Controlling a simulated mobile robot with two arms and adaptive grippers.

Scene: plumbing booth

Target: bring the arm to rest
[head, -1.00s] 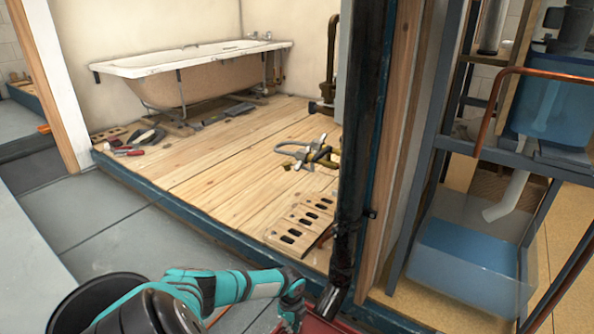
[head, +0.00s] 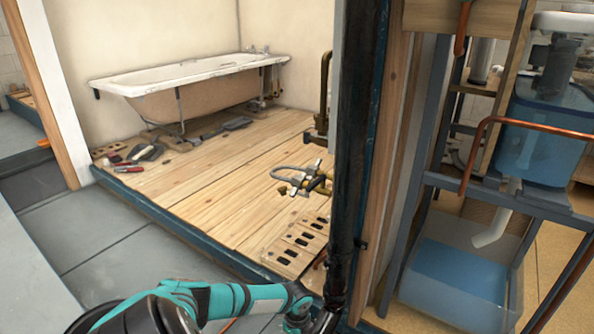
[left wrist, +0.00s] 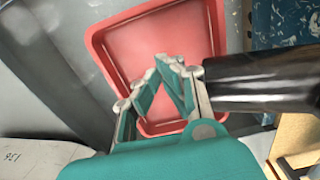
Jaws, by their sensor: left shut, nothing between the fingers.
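My left arm comes in from the lower left of the head view, and its wrist end lies at the bottom edge beside the foot of a dark upright pipe (head: 355,170). In the left wrist view my left gripper (left wrist: 172,72) is shut and empty, its fingertips meeting above a red tray (left wrist: 207,30). The tray looks empty where it shows; the fingers hide part of it. The dark pipe (left wrist: 262,82) passes close to the right of the fingers. My right gripper is in neither view.
A raised wooden floor (head: 210,180) bears a bathtub (head: 190,77), a brass valve fitting (head: 303,180) and a slotted block (head: 298,245). A blue metal frame on the right holds a clear water tank (head: 455,275). The grey floor (head: 110,235) at left is mostly clear.

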